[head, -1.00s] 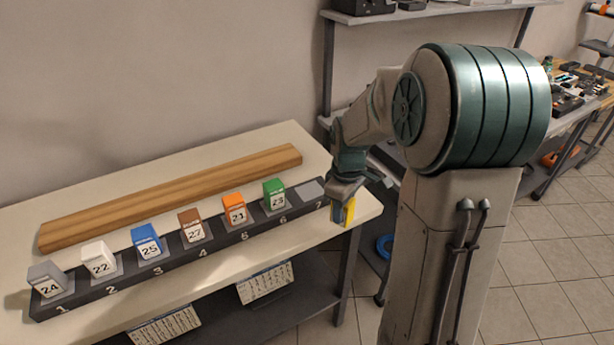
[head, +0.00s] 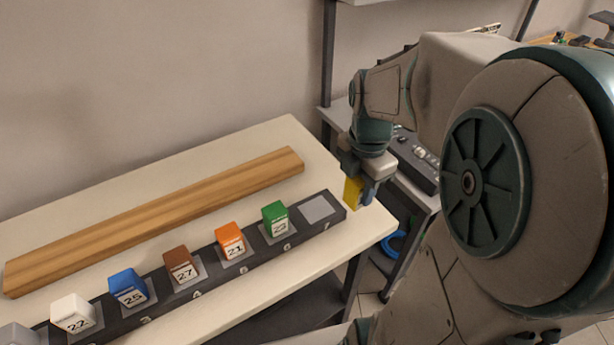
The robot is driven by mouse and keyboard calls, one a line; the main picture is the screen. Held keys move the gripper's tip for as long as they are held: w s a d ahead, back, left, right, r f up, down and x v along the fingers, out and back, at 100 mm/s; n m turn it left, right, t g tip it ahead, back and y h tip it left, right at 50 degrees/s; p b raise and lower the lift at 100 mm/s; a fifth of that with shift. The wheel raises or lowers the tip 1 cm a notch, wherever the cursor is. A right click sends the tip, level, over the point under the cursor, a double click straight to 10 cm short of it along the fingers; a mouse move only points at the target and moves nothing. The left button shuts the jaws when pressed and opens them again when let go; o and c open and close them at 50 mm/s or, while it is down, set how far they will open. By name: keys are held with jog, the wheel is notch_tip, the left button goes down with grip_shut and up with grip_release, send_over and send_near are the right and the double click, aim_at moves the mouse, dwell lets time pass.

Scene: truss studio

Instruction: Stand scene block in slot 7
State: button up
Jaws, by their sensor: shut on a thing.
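My gripper (head: 361,191) is shut on a yellow block (head: 352,190). It holds the block just right of the dark slot rail's (head: 331,206) right end, seemingly above the table. The block's label is not visible. Slot 7 (head: 318,208) is an empty grey pad at the right end of the rail. Slot 6 beside it holds the green block (head: 275,218). The fingers partly hide the yellow block.
Orange block 21 (head: 230,238), brown block 27 (head: 181,265), blue block 25 (head: 128,287) and white block 22 (head: 73,314) stand along the rail. A wooden beam (head: 160,218) lies behind it. A shelf post (head: 329,60) rises behind the table.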

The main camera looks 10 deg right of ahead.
jog(key=w+a+f, duration=0.4)
jog(key=w, duration=0.1)
jog(key=w+a+f+p, duration=0.1)
jog(key=w+a+f, duration=0.1)
jog(key=shift+w+a, duration=0.15)
jog(key=shift+w, duration=0.15)
jog(key=shift+f, duration=2)
jog(key=shift+f, duration=0.25)
jog(key=o, duration=1)
jog(key=shift+r, duration=0.15)
